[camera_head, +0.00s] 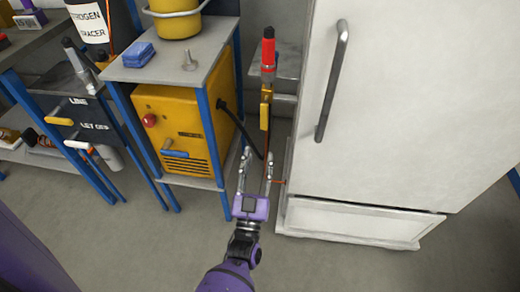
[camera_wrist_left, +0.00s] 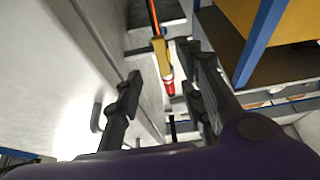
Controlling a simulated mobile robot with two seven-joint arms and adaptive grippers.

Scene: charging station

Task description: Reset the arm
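My left gripper (camera_head: 257,157), with a purple body, reaches up from the bottom centre in the head view. Its two fingers are apart with nothing held between them. A charger-like tool (camera_head: 267,55) with a red and black top and a yellow lower part stands upright beyond the fingertips, beside the white cabinet. In the left wrist view the open fingers of the gripper (camera_wrist_left: 164,68) stand on either side of the tool's yellow and red parts (camera_wrist_left: 161,55) in the picture; the tool looks farther off and untouched. My right gripper is in neither view.
A white cabinet (camera_head: 410,100) with a dark handle stands close on the right. A yellow machine (camera_head: 180,125) sits in a blue-legged stand on the left, with a black cable (camera_head: 238,128) near the gripper. A yellow bucket (camera_head: 178,20) and blue sponge (camera_head: 139,54) are on top. Floor (camera_head: 350,265) is clear in front.

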